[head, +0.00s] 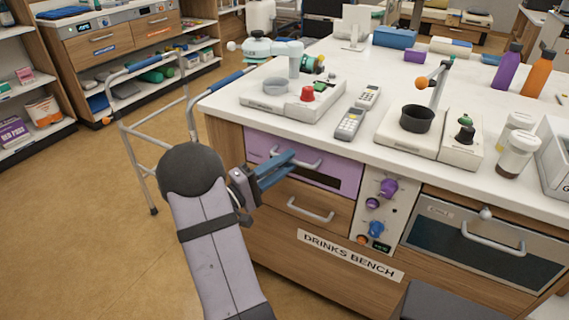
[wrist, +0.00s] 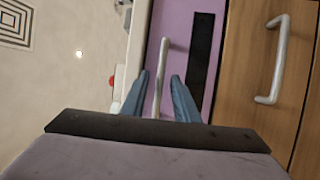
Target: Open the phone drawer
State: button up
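A purple drawer (head: 262,143) with a silver bar handle (head: 308,163) and a dark strip is at the top left of the bench front; it looks shut. I cannot read a phone label on it. My gripper (head: 288,157) is at this handle, its blue fingers partly covering the handle's left part. In the wrist view, the purple drawer front (wrist: 196,22) shows, and the handle (wrist: 165,68) runs between my two open fingers (wrist: 160,88), with a gap visible on each side. The handle's near end is hidden by my gripper body.
A wooden drawer (head: 318,207) with its own handle is directly below. A knob panel (head: 377,215) and an oven-like door (head: 480,250) are to the right. Phones (head: 349,124) lie on the white benchtop (head: 340,75). A walking frame (head: 150,135) stands at the left.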

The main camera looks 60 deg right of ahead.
grip_shut()
jog(key=a+b, duration=0.2)
jog(key=a, duration=1.9)
jog(key=shift+a, duration=0.15)
grip_release()
